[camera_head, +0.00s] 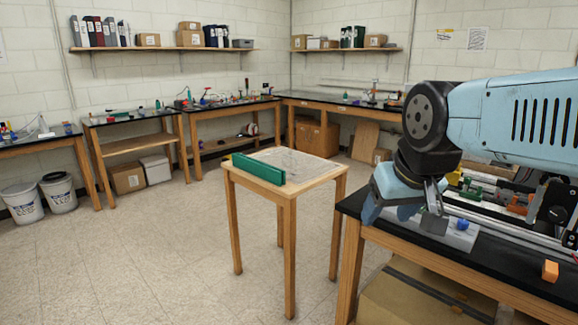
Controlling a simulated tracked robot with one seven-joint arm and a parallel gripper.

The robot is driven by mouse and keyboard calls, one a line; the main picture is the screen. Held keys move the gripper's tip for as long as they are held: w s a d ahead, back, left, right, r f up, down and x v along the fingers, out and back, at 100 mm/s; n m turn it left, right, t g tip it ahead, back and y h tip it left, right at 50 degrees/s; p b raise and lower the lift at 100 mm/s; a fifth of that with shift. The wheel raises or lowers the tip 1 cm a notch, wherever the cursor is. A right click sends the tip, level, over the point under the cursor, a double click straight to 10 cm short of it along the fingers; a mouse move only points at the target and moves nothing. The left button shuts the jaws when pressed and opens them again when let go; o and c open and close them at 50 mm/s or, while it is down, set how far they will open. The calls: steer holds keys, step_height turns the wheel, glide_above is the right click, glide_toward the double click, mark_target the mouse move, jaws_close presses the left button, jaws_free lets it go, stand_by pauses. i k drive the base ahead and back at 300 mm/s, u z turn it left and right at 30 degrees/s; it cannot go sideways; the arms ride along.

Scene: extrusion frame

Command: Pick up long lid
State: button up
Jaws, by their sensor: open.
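A long green piece (258,168) rests along the left front edge of the small wooden table (284,185). It looks like the long lid, though I cannot tell this for certain. My gripper (405,212) is at the right, low over the near left corner of the black-topped bench (356,204), well apart from the green piece. My gripper is open, and I see nothing held in it. A pale grey flat block (459,237) with a blue knob lies on the bench just beside it. My arm hides part of the bench.
The black bench carries metal rails, green and red parts, and an orange block (550,271) near its front edge. A cardboard box (420,297) sits below. Open floor (140,250) lies left of the small table. Workbenches (235,105) line the walls.

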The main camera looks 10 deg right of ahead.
mark_target(302, 168)
steer(key=u, duration=0.6)
steer(key=k, duration=0.65)
steer(key=u, duration=0.85)
steer(key=k, duration=0.7)
steer(key=u, duration=0.4)
steer(key=i, duration=1.85)
steer(key=z, duration=0.4)
steer(key=i, duration=1.05)
steer(key=z, duration=0.4)
steer(key=i, duration=1.1)
steer(key=z, duration=0.3)
